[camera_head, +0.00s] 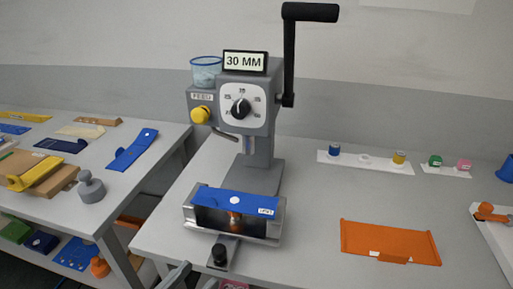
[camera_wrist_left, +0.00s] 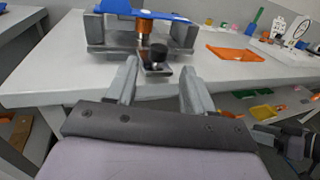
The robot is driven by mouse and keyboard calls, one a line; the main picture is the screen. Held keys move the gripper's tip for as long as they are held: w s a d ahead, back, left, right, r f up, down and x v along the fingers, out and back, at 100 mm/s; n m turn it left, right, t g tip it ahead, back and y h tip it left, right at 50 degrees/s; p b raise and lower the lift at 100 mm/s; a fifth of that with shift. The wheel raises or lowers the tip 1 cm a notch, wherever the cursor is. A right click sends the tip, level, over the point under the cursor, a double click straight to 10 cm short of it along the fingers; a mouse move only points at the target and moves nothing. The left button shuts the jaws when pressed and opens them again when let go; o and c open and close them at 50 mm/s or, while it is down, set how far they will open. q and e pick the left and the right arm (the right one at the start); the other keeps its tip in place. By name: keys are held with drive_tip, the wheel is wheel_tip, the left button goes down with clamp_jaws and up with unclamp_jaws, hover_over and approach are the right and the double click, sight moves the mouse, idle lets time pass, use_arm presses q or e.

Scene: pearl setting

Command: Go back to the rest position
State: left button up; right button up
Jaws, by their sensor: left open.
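My left gripper (camera_head: 190,272) shows only at the bottom edge of the head view, in front of the table's near edge. In the left wrist view its two fingers (camera_wrist_left: 160,80) are spread apart, with nothing between them. The gripper is apart from the clamp (camera_head: 235,240) of the press, which is just beyond it. A blue plate (camera_head: 222,199) lies across the clamp, and an orange part shows under it. The clamp's black knob (camera_wrist_left: 158,52) is beyond the fingertips in the wrist view.
A grey press (camera_head: 245,110) with a black crank and a "30 MM" sign stands behind the clamp. An orange tray-like piece (camera_head: 390,243) lies to the right. Small spools stand on a white strip (camera_head: 365,161). A left table (camera_head: 130,178) holds coloured parts.

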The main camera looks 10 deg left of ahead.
use_arm(q)
drive_tip(key=s+a+f+m+g+y+p, duration=0.1)
drive_tip(key=f+m, duration=0.6)
drive_tip(key=m, duration=1)
drive_tip(key=s+a+f+m+g+y+p, duration=0.2)
drive_tip(key=f+m+g+p, duration=0.3)
drive_tip(key=m, duration=1.2)
wheel_tip(320, 180, down, 3)
drive_tip(key=shift+a+r+g+y, duration=0.15)
drive_tip(key=shift+a+g+y, duration=0.15)
drive_tip(key=shift+a+y, duration=0.15)
